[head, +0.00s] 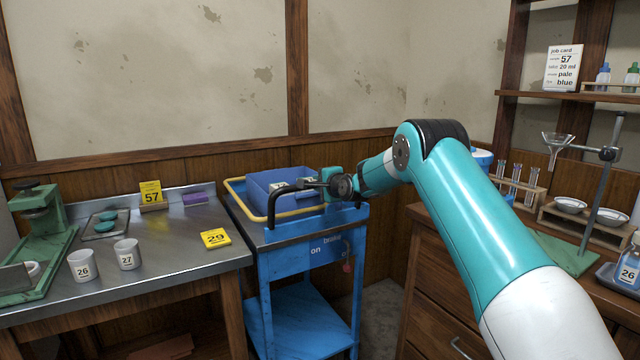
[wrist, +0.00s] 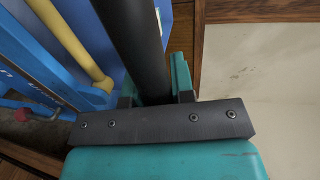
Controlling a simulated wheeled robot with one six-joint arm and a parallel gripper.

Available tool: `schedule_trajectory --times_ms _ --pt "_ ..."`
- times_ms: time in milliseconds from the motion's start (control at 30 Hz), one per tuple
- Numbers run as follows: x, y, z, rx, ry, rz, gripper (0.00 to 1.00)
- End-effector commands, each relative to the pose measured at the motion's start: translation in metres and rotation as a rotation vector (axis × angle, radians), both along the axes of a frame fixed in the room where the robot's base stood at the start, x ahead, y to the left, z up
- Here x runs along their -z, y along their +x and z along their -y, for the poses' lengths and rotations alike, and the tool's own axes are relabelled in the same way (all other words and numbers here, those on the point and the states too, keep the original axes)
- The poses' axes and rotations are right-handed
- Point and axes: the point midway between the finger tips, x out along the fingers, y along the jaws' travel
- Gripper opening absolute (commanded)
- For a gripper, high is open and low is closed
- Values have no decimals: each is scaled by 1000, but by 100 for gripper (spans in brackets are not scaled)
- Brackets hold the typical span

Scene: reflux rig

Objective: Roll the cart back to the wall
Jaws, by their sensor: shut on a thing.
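The blue cart (head: 285,268) stands between the steel bench and the wooden drawer unit, near the panelled back wall (head: 220,160). It has a yellow rail (head: 232,195), a blue bin (head: 265,182) on top and a black handle (head: 271,207). Its front is lettered "brake" and "on", with a small red knob (head: 346,267) beside it. My gripper (head: 322,184) is shut on the black handle; in the wrist view the handle (wrist: 132,45) passes between the fingers. The gap between the cart's back and the wall is hidden.
The steel bench (head: 180,275) on the left holds white cups, a green press and yellow number cards. The wooden drawer unit (head: 450,290) on the right carries glassware and a stand. A narrow strip of grey floor (head: 383,310) shows right of the cart.

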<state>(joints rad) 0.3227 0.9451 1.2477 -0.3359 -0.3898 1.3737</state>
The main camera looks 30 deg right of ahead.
Motion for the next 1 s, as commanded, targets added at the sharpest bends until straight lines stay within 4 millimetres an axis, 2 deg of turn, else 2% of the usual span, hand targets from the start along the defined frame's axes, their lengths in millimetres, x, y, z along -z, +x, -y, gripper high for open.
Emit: schedule_trajectory --times_ms 267,300,400,767,867,1000 --pt "-5 1 3 4 -4 12 0" --pt "-5 1 3 4 -4 13 28" --pt "-4 1 3 4 -3 11 48" --pt "-4 -4 3 2 -1 7 48" --pt "-5 -13 3 2 0 7 48" --pt "-10 -38 3 3 0 6 48"
